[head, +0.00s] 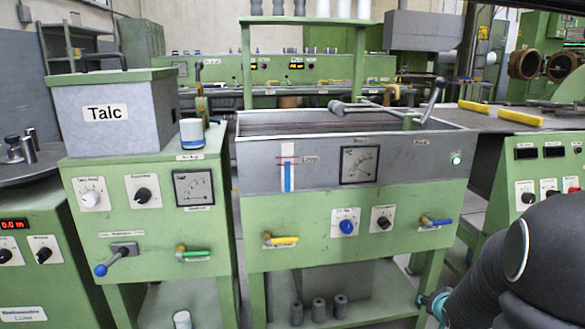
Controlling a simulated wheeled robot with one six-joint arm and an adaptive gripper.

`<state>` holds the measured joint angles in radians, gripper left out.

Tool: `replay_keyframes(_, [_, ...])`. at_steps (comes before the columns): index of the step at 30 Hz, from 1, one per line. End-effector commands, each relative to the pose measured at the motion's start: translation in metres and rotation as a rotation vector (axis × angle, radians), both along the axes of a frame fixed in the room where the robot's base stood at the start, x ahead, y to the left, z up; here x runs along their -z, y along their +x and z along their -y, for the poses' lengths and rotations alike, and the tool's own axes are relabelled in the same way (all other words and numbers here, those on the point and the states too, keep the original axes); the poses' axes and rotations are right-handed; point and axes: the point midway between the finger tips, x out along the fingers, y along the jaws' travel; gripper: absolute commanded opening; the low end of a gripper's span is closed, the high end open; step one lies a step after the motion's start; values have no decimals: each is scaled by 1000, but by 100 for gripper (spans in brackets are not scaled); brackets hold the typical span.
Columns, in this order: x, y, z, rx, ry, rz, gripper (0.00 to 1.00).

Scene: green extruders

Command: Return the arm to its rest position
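Dark grey links of my arm (510,268) fill the lower right corner of the head view. They reach down and left to a small part with a teal and pale ring (436,303), close to the right leg of the middle green machine. I cannot tell if they touch. No gripper fingers show, so I cannot see if my gripper is open or holds anything.
The middle green machine (300,222) with a grey trough (250,150) stands ahead. Another green panel (545,165) stands at right. Grey cylinders (318,308) sit below.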

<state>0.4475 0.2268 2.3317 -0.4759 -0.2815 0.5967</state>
Motion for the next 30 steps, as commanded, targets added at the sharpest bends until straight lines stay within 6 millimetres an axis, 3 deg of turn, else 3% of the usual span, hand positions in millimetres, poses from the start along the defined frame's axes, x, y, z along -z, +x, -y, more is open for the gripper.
replay_keyframes(8, [-19,-89,-33,-55,-95,-366,58])
replay_keyframes(18, [-72,-194,-117,-245,-65,-603,58])
replay_keyframes(24, [-103,-237,-162,-343,-43,-591,58])
replay_keyframes(30, [-135,-256,-191,-409,-68,-462,58])
